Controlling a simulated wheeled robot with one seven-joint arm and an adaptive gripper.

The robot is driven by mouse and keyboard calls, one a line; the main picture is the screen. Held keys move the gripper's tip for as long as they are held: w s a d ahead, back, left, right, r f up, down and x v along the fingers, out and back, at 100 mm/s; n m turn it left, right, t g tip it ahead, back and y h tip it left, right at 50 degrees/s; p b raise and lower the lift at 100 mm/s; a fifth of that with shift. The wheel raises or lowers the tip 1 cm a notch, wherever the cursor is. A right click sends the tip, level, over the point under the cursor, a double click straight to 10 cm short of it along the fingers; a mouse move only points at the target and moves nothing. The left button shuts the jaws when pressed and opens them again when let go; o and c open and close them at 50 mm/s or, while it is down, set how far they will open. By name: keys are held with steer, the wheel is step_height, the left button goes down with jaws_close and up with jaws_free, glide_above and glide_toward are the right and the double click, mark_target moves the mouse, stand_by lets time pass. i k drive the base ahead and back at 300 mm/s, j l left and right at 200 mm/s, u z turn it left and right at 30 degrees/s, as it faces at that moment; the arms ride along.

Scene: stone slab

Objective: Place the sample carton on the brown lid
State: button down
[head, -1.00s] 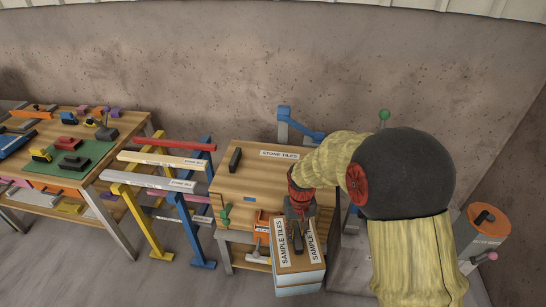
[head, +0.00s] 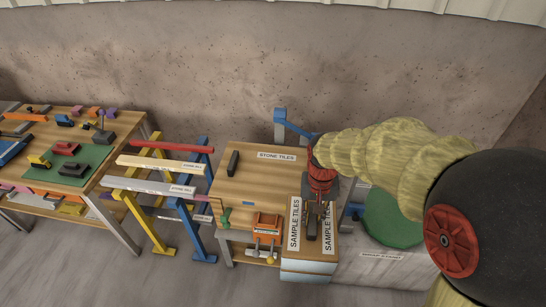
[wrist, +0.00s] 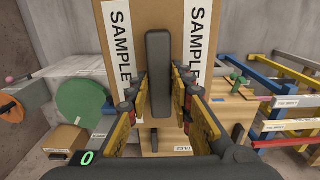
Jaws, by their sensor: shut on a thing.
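The sample carton (head: 312,271) is a brown box with white "SAMPLE TILES" labels and a pale lower band. My gripper (head: 313,212) is shut on the dark upright handle on its top. The wrist view shows the carton (wrist: 155,50) beyond the fingers, with the handle between my gripper's two fingertips (wrist: 160,80). An orange-brown lid (wrist: 11,109) on a grey bin shows at the left edge of the wrist view, apart from the carton. In the head view that bin is not visible now. Whether the carton touches anything below is hidden.
A green disc (head: 395,218) on a grey stand is to the right. Yellow and blue trestles (head: 155,215) carry bars at the left, beside a cluttered bench (head: 110,165). A wall rises behind.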

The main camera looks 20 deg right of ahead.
mark_target(267, 179)
steer(key=i+l, duration=0.1)
steer(key=i, duration=0.55)
steer(key=i+l, duration=0.15)
steer(key=i, duration=0.45)
